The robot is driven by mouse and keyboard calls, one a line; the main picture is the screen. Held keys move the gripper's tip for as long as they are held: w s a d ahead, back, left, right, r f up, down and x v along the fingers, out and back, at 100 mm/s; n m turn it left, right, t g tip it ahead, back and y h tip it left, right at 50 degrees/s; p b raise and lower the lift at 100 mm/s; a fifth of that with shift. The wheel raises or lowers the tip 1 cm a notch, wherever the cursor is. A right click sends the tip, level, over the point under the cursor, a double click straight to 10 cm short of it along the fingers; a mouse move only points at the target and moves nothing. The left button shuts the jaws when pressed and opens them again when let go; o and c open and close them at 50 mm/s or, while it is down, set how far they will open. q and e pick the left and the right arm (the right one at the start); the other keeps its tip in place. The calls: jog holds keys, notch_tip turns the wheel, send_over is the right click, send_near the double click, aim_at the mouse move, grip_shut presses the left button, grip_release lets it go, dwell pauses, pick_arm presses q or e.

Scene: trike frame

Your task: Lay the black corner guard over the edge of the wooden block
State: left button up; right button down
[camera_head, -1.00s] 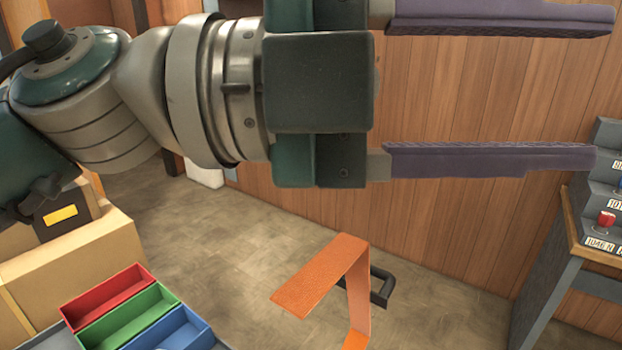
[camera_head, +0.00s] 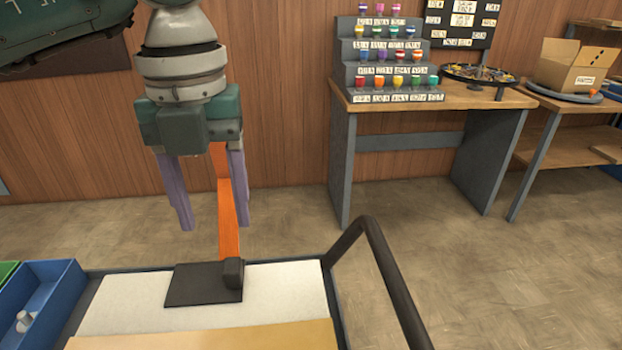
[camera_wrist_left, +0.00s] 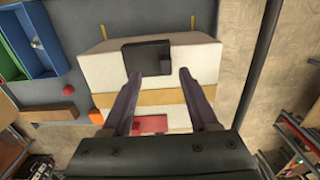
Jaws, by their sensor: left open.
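The black corner guard (camera_head: 200,285) seems to be the dark flat piece with a small raised part at its right end. It lies on a white surface and also shows in the left wrist view (camera_wrist_left: 140,57). A tan wooden piece (camera_head: 200,338), likely the wooden block, lies nearer than the white surface; it shows as a band in the left wrist view (camera_wrist_left: 155,97). My left gripper (camera_head: 212,222) points down above the guard, open and empty, its purple fingers apart. In the left wrist view the guard lies beyond the fingertips. My right gripper is out of view.
An orange strip (camera_head: 228,215) stands upright beside my left fingers. A blue bin (camera_head: 45,300) is at the left. A dark curved handle rail (camera_head: 385,265) rises at the right. A workbench (camera_head: 460,97) with coloured cups stands behind; the floor between is clear.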

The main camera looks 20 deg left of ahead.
aim_at(232, 257)
pick_arm(q)
jog(key=f, duration=0.4)
jog(key=d+f, duration=0.1)
jog(key=f, duration=0.2)
jog(key=shift+w+f+p, duration=0.1)
jog(key=shift+w+p, duration=0.05)
jog(key=shift+p, duration=0.15)
jog(key=shift+c, duration=0.2)
grip_shut()
